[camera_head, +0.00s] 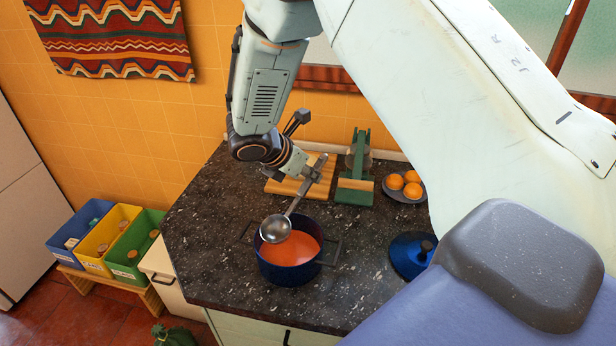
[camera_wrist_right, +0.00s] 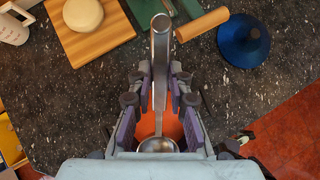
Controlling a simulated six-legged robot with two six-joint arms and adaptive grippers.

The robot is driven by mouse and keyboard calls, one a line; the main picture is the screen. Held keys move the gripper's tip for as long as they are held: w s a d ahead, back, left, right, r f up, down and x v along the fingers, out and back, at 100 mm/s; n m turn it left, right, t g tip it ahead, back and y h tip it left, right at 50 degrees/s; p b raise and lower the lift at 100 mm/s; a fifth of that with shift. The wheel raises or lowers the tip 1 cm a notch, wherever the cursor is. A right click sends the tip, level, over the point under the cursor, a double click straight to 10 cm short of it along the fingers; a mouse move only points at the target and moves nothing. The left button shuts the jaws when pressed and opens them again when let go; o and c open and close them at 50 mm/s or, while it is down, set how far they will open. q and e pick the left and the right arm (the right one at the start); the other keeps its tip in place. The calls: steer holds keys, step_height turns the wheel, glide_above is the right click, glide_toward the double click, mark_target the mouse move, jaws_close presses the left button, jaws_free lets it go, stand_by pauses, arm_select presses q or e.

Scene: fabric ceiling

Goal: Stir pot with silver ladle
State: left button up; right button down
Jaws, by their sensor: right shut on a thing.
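A dark blue pot (camera_head: 287,274) with side handles stands on the counter and holds orange-red soup (camera_head: 296,250). My right gripper (camera_head: 312,180) is shut on the handle of the silver ladle (camera_head: 276,229), behind and above the pot. The ladle tilts down, and its bowl overlaps the pot's back left rim; it looks above the soup, but I cannot tell whether it touches the rim. In the right wrist view the ladle handle (camera_wrist_right: 160,60) runs between the fingers, with the bowl (camera_wrist_right: 157,145) near the palm and soup partly hidden behind. My left gripper is not in view.
A blue lid (camera_head: 410,255) lies right of the pot on the dark speckled counter (camera_head: 215,235). A wooden board (camera_head: 284,187), a green press (camera_head: 355,190) and a plate of oranges (camera_head: 404,186) are at the back. Blue, yellow and green bins (camera_head: 125,255) stand left, below the counter.

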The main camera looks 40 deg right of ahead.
steer(key=shift+r, duration=0.1)
stand_by(0.5)
steer(key=shift+r, duration=1.45)
steer(key=shift+f, duration=0.1)
